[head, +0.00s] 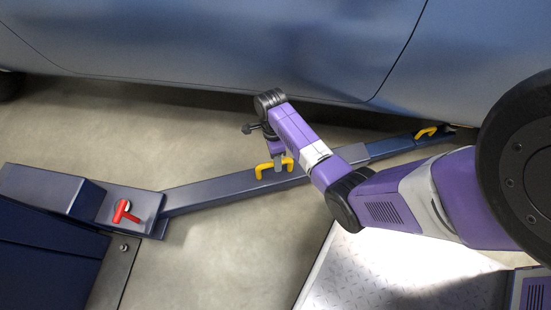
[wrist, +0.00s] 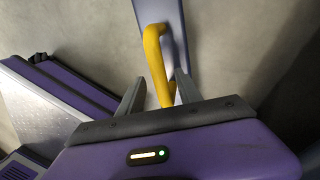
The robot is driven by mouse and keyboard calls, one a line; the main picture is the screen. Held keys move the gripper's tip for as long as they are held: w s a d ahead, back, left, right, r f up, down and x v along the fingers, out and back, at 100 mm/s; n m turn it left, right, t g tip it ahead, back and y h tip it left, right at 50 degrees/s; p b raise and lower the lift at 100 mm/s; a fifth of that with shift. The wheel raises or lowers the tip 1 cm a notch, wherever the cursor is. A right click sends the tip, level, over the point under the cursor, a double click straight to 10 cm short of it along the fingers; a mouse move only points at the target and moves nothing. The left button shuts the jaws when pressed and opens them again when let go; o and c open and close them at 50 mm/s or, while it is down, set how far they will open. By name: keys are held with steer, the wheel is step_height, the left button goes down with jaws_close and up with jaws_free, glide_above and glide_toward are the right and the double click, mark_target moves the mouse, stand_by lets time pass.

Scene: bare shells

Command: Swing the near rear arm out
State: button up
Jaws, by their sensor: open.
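The lift arm (head: 225,192) is a long dark blue beam in the head view. It runs from a pivot block at the left to beneath the car at the right. A yellow handle (head: 262,171) stands on its side near the middle, and it also shows in the wrist view (wrist: 155,50). My gripper (head: 279,160) is at this handle, pointing down. In the wrist view my gripper (wrist: 159,75) is open, with the yellow handle between its two grey fingers. I cannot tell whether either finger touches it. A red lever (head: 124,211) sits on the pivot block.
A blue car body (head: 220,45) hangs low over the far side. A second yellow handle (head: 426,132) is near the beam's right end. A dark blue lift base (head: 45,240) fills the lower left. Bare floor (head: 215,260) lies in front of the beam.

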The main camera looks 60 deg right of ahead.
jaws_close()
stand_by(1.3)
